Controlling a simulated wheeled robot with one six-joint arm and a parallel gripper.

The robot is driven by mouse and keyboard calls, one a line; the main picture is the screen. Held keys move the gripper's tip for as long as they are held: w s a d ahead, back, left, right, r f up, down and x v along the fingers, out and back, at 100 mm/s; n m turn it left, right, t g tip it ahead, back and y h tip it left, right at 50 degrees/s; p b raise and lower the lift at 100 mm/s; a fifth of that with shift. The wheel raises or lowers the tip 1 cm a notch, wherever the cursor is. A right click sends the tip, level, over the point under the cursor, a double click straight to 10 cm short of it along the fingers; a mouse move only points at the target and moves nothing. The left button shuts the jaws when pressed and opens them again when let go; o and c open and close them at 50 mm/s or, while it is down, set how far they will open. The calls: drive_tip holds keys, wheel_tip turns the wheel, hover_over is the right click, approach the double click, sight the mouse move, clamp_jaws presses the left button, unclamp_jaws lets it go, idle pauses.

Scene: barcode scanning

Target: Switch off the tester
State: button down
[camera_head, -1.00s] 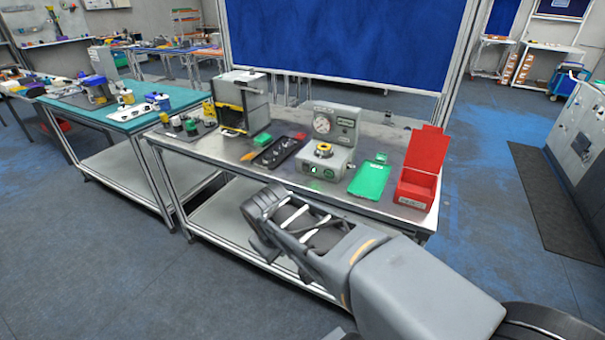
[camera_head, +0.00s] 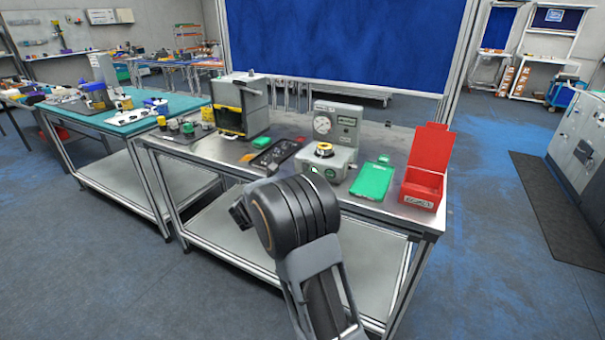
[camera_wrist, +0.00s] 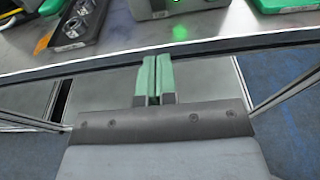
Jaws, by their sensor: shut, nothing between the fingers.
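The tester (camera_head: 340,135) is a grey box with a round dial on its upright back and a yellow-ringed part on its lower front. It stands on the metal workbench (camera_head: 213,150). The front of the tester (camera_wrist: 148,15) shows at the top of the wrist view, cut off, with a lit green light (camera_wrist: 177,1) and a green glow on the bench below. My gripper (camera_wrist: 153,75) has green fingers pressed together, empty, in front of the bench edge and apart from the tester. My arm hides part of the bench front in the head view.
A black tray (camera_head: 277,155) with small parts lies left of the tester. A green board (camera_head: 374,179) and an open red box (camera_head: 424,180) are to its right. A grey and black machine (camera_head: 240,105) stands further left.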

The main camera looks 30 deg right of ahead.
drive_tip(key=p, duration=0.2)
approach(306, 168)
drive_tip(key=x, duration=0.5)
drive_tip(key=shift+d+f, duration=0.15)
drive_tip(key=shift+f, duration=0.1)
drive_tip(key=shift+w+d+r, duration=0.1)
drive_tip(key=shift+w+d, duration=0.4)
drive_tip(key=shift+d, duration=0.25)
drive_tip(key=shift+w+d+r+y+p, duration=0.15)
drive_tip(key=shift+r+p, duration=0.1)
drive_tip(key=shift+p, duration=0.35)
drive_tip(key=shift+s+d+r+y+p, duration=0.15)
drive_tip(key=shift+r+p, duration=0.15)
drive_tip(key=shift+p, duration=0.25)
drive_tip(key=shift+w+f+b, duration=0.1)
drive_tip(key=shift+f+b, duration=0.3)
drive_tip(key=shift+f, duration=0.1)
drive_tip(key=r+b+v, duration=0.1)
drive_tip(key=r+v, duration=0.1)
drive_tip(key=v, duration=1.1)
drive_tip(key=shift+a+r, duration=0.2)
